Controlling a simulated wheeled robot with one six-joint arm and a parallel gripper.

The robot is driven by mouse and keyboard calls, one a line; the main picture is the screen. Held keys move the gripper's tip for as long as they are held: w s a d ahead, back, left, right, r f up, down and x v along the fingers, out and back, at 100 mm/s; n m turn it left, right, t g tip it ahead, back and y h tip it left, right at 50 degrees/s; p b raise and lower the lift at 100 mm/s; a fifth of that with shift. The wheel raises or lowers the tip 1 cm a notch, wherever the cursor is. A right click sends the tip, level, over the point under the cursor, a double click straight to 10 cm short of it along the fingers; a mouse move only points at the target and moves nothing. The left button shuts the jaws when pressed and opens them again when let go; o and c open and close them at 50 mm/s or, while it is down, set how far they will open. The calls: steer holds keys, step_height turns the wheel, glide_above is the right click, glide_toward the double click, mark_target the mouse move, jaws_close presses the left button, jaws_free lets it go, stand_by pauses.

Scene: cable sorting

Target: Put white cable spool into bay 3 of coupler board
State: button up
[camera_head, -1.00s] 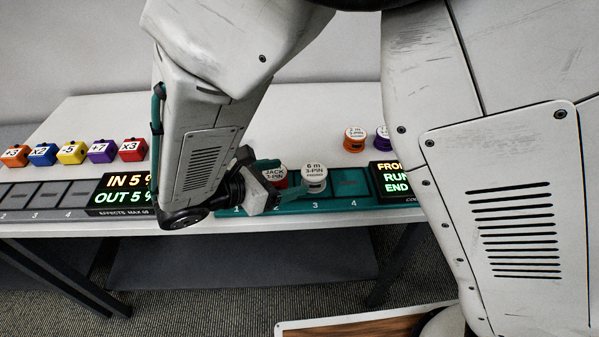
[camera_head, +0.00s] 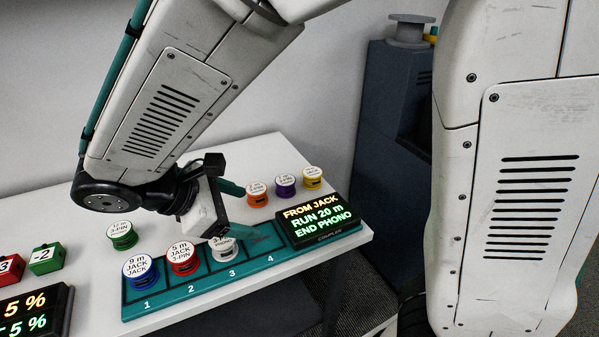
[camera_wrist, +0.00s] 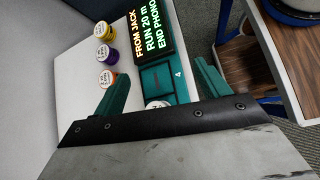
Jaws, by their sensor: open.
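The white cable spool (camera_head: 222,248) stands upright in bay 3 of the teal coupler board (camera_head: 150,308), above the printed 3. My gripper hides part of its label. My gripper (camera_head: 238,209) is open and empty, just above and behind the spool in the head view. In the wrist view my gripper's fingers (camera_wrist: 163,88) are spread wide, and a sliver of the white spool (camera_wrist: 155,103) shows between them at the gripper body's edge. Bay 4 (camera_head: 262,240) is empty.
A blue spool (camera_head: 140,273) fills bay 1 and a red spool (camera_head: 182,260) bay 2. A green spool (camera_head: 122,236) stands behind the board. Orange (camera_head: 257,195), purple (camera_head: 285,186) and yellow (camera_head: 312,178) spools stand at the back right. A lit display (camera_head: 316,221) adjoins bay 4.

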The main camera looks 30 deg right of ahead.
steer(key=s+d+r+m+y, duration=0.3)
steer(key=s+d+m+y, duration=0.1)
steer(key=s+d+m, duration=0.3)
steer(key=s+d+r+m+y, duration=0.3)
steer(key=s+d+m+y, duration=0.2)
steer(key=s+d+m, duration=0.2)
steer(key=shift+d+m, duration=0.65)
steer(key=shift+m, duration=0.35)
